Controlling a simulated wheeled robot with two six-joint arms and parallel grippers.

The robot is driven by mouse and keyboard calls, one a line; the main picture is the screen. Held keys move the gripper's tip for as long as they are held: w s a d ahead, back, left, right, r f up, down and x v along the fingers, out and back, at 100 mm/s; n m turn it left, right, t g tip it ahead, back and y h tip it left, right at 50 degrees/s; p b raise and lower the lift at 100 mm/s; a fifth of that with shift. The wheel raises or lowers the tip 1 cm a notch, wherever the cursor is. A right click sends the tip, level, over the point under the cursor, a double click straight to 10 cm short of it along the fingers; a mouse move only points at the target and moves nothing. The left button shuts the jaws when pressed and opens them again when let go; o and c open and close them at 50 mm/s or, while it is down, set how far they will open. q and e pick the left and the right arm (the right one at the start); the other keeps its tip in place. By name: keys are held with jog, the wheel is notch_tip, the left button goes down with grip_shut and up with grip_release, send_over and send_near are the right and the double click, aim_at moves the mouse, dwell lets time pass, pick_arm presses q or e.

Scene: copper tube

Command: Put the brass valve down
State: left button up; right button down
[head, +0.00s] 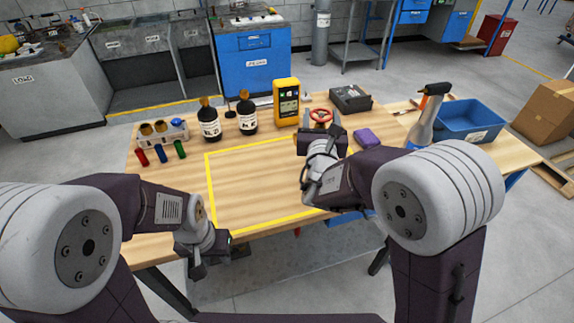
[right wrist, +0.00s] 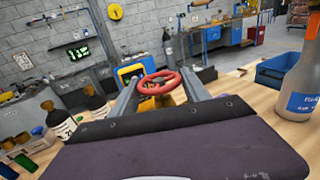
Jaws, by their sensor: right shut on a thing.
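The brass valve has a red handwheel (head: 321,114) that shows just beyond my right gripper (head: 321,128) in the head view. In the right wrist view the red handwheel (right wrist: 156,82) and part of the yellow brass body (right wrist: 160,101) show between the two grey fingers of my right gripper (right wrist: 158,92). That gripper is shut on the valve. The lower valve is hidden by the gripper, so I cannot tell whether it touches the table. My left gripper (head: 207,262) hangs at the table's front edge, away from the valve; its jaw opening is unclear.
A yellow tape outline (head: 213,196) marks a clear area of the wooden table. Behind stand two dark bottles (head: 247,112) and a yellow meter (head: 286,101). A purple block (head: 366,138), spray bottle (head: 421,128) and blue bin (head: 469,122) are to the right.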

jog(key=a+f, duration=0.3)
jog(key=a, duration=0.1)
jog(key=s+a+f, duration=0.1)
jog(key=a+f, duration=0.2)
jog(key=f, duration=0.1)
jog(key=a+f, duration=0.3)
jog(key=a, duration=0.1)
jog(key=shift+s+a+f+b, duration=0.15)
jog(key=shift+a+f+b, duration=0.2)
jog(key=shift+f, duration=0.1)
jog(key=c, duration=0.5)
grip_release()
jog(key=shift+s, duration=0.1)
